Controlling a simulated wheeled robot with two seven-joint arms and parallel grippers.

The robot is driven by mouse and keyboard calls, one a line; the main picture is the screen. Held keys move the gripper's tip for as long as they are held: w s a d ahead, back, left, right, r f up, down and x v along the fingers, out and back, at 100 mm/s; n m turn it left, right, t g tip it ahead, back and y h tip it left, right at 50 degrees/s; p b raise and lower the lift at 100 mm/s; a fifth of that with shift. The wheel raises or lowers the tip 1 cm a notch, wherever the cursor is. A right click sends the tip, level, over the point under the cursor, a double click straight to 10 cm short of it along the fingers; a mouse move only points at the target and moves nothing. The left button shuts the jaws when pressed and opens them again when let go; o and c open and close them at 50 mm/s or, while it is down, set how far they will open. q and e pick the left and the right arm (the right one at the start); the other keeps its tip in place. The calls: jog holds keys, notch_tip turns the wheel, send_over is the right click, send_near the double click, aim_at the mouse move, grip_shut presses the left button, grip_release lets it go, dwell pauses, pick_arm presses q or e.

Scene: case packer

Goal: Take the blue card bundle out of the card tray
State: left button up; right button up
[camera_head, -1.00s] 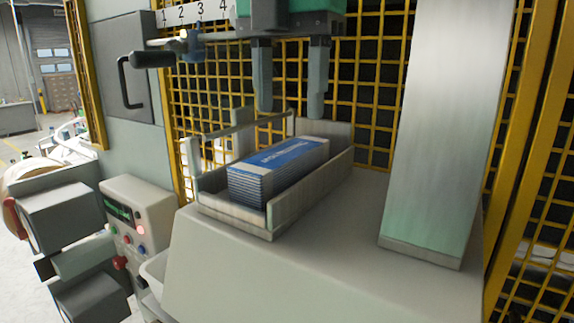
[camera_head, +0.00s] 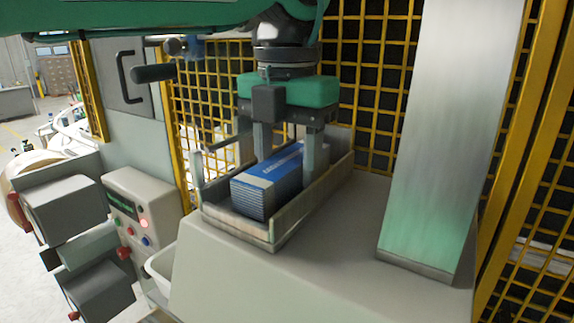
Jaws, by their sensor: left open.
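The blue card bundle (camera_head: 254,192) is a stack of blue and white cards lying in the card tray (camera_head: 292,216), a shallow grey tray with low walls. My left gripper (camera_head: 287,164) is open and points down over the tray. Its two fingers reach down to the bundle, one at the left side and one at the right side near the far part. The fingers hide part of the bundle's top. I cannot tell whether they touch it. My right gripper is not in view.
A tall metal column (camera_head: 450,130) stands on the machine top to the right of the tray. A yellow mesh guard (camera_head: 378,90) is behind. A control box (camera_head: 140,205) with buttons and a dark handle (camera_head: 150,74) are at the left.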

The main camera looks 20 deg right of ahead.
pick_arm(q)
jog(key=shift+c, duration=0.9)
jog(key=shift+w, duration=0.1)
jog(key=c, duration=0.7)
jog(key=shift+o, duration=0.2)
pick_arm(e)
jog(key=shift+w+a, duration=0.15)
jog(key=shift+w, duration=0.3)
pick_arm(q)
jog(key=shift+r, duration=0.1)
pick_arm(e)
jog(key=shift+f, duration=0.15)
